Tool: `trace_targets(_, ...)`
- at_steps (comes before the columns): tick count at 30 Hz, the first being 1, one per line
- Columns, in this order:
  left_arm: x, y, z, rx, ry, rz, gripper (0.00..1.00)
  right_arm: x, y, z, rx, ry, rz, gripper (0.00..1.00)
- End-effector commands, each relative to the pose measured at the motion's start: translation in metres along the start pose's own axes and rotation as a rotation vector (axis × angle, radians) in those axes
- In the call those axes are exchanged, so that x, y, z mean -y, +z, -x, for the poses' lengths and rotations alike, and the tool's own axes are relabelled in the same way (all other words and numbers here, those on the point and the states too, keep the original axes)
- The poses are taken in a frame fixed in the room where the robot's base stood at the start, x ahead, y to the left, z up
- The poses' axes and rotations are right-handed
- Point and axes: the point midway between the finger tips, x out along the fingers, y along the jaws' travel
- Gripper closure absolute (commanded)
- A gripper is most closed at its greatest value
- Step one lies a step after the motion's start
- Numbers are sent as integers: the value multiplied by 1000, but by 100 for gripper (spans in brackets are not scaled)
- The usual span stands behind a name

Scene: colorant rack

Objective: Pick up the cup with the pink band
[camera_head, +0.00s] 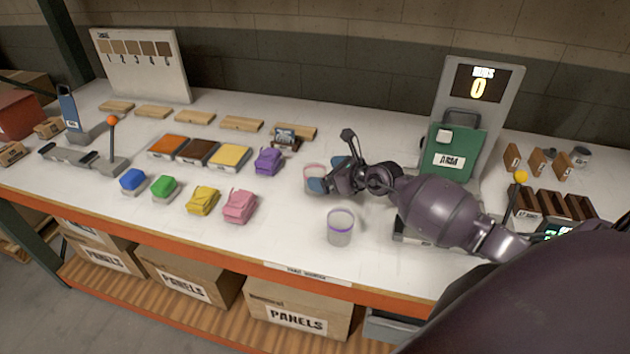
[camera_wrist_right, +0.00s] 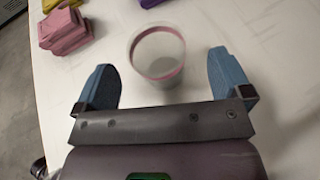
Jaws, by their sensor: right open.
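The cup with the pink band (camera_head: 314,177) stands on the white table, partly hidden behind my right gripper (camera_head: 327,175) in the head view. In the right wrist view the cup (camera_wrist_right: 157,53) is clear with a pink ring near its rim. It lies ahead of and between the two blue fingers of my right gripper (camera_wrist_right: 166,82), which is open and holds nothing. A similar cup with a purple band (camera_head: 340,228) stands nearer the table's front edge. My left gripper is not in view.
Pink (camera_head: 240,206) and purple (camera_head: 268,161) blocks lie left of the cup. A green panel marked ARM (camera_head: 449,152) stands behind my right arm. The table's orange front edge (camera_head: 215,242) runs below. The white surface around the pink-banded cup is mostly clear.

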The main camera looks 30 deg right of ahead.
Motion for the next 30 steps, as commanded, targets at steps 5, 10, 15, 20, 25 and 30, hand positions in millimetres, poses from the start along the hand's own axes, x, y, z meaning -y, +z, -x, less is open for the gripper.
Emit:
trace_targets(5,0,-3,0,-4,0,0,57,-2,3,-26,1,0,0,3)
trace_targets(10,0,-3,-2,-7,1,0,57,-3,2,-38,0,0,0,3)
trace_targets(15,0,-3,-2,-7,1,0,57,-3,2,-39,0,0,1,3)
trace_targets(20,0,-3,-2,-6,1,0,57,-3,2,-39,0,0,0,17)
trace_targets(25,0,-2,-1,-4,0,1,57,-2,2,-39,0,0,0,43)
trace_targets(30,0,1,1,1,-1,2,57,-2,2,-39,0,0,0,56)
